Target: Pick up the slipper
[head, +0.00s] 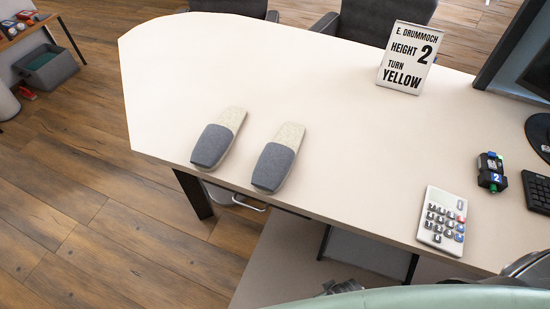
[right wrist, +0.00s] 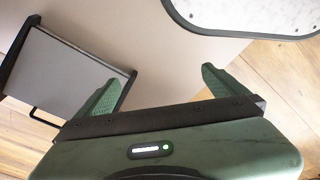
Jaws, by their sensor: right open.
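Two slippers with dark blue-grey toes and pale speckled soles lie side by side near the desk's front edge in the head view: a left one (head: 218,138) and a right one (head: 278,157). Both toes point toward the near edge. My right gripper (right wrist: 161,75) is open and empty in the right wrist view, its green fingers wide apart. No slipper shows in that view. My left gripper is not in view.
The pale desk (head: 180,75) holds a sign (head: 407,57) reading "TURN YELLOW", a calculator (head: 443,220), a small dark device (head: 491,171), a keyboard (head: 537,191) and a monitor. The desk is clear around the slippers. Chairs stand behind it.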

